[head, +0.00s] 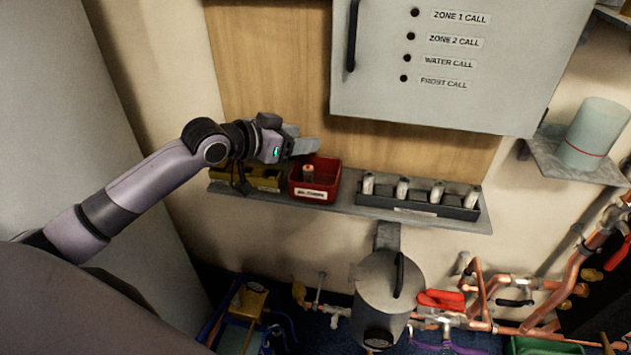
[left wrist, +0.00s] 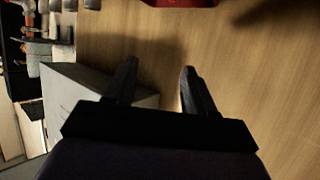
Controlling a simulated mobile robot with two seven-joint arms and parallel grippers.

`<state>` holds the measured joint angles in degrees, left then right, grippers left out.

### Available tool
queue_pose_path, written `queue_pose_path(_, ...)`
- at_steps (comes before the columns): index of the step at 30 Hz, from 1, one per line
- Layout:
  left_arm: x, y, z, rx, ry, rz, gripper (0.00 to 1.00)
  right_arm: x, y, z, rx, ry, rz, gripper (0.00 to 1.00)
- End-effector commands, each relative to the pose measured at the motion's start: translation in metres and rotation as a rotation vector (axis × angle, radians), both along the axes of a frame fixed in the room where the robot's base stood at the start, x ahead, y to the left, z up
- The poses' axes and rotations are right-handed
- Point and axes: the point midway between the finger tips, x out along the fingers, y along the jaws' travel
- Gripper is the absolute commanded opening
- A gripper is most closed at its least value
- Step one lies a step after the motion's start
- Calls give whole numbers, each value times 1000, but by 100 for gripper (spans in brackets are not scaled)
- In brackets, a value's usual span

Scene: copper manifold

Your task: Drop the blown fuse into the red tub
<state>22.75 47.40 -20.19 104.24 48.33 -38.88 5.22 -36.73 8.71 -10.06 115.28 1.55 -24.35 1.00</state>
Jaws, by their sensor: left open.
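The red tub (head: 315,193) stands on the grey wall shelf, with a printed label on its front. A small upright cylinder with a brownish body (head: 308,173) shows inside the tub; it looks like the blown fuse, but its markings are too small to read. My left gripper (head: 312,146) is just above and behind the tub, near the wooden board. In the left wrist view its two fingers (left wrist: 160,78) are apart with nothing between them. A red edge of the tub (left wrist: 180,3) shows at the top of that view. My right gripper is not in view.
A dark rack (head: 440,207) with several pale fuses (head: 403,188) stands right of the tub. A yellow item (head: 262,181) sits to its left, partly behind my arm. A grey cabinet (head: 455,105) hangs above. Copper pipes (head: 560,300) and a grey pot (head: 385,290) are below.

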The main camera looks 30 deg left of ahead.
Motion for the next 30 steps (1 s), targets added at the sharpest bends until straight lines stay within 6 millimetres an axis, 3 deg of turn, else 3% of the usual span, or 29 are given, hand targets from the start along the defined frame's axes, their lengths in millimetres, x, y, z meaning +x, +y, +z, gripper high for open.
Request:
queue_pose_path(5,1,0,24,0,-6,0,54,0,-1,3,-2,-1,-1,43)
queue_pose_path(21,0,0,154,1,-7,0,54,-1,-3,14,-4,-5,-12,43)
queue_pose_path(30,0,0,194,-1,-3,-1,54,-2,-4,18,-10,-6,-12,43)
